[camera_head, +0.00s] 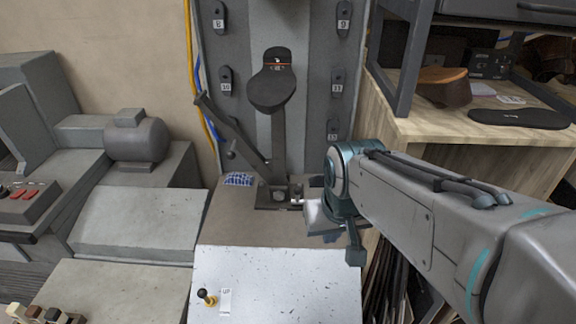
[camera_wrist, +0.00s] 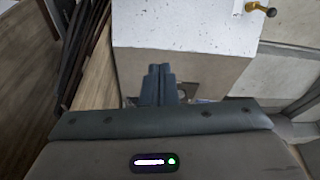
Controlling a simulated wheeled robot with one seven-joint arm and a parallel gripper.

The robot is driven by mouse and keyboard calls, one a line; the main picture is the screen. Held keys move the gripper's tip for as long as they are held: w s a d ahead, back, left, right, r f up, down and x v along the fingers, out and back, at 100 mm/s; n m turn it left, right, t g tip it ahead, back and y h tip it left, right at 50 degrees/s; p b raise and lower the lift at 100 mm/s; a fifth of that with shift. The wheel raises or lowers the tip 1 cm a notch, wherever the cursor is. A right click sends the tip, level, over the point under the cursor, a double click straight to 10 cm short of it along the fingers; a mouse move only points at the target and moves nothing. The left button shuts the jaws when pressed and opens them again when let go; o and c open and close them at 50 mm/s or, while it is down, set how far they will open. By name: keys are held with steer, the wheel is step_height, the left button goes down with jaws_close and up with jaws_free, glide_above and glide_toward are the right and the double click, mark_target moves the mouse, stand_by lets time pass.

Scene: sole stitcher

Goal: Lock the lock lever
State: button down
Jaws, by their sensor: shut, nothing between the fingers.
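The likely lock lever is a dark slanted bar (camera_head: 232,132) on the machine in the head view. It rises up and left from a dark bracket at the base of the column. I cannot tell for sure that it is the lock lever, nor its locked state. My gripper (camera_head: 356,257) is to the right and nearer, apart from the bar, by the right edge of the pale plate. The wrist view shows its two dark fingers (camera_wrist: 158,70) together and empty. The slanted bar cannot be made out in the wrist view.
The pale plate (camera_head: 275,280) carries a small black-and-yellow lever (camera_head: 207,298) beside an "UP" label; this lever also shows in the wrist view (camera_wrist: 262,9). A black pad (camera_head: 271,90) stands on the column. A wooden shelf (camera_head: 470,125) borders the right.

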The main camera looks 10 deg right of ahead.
steer(key=w+f+t+b, duration=0.1)
steer(key=w+b, duration=0.3)
steer(key=w, duration=1.1)
steer(key=w+f+t+b, duration=0.2)
steer(key=w+f+b, duration=0.2)
steer(key=w, duration=1.2)
steer(key=shift+w+a+b, duration=0.2)
steer(key=shift+a+b, duration=0.1)
steer(key=shift+b, duration=0.15)
steer(key=f, duration=0.3)
steer(key=w+f, duration=0.1)
steer(key=f, duration=0.2)
steer(key=w+f, duration=0.1)
steer(key=f, duration=0.2)
steer(key=shift+d, duration=0.2)
steer(key=shift+s+f, duration=0.15)
steer(key=shift+s, duration=0.3)
steer(key=shift+b, duration=0.35)
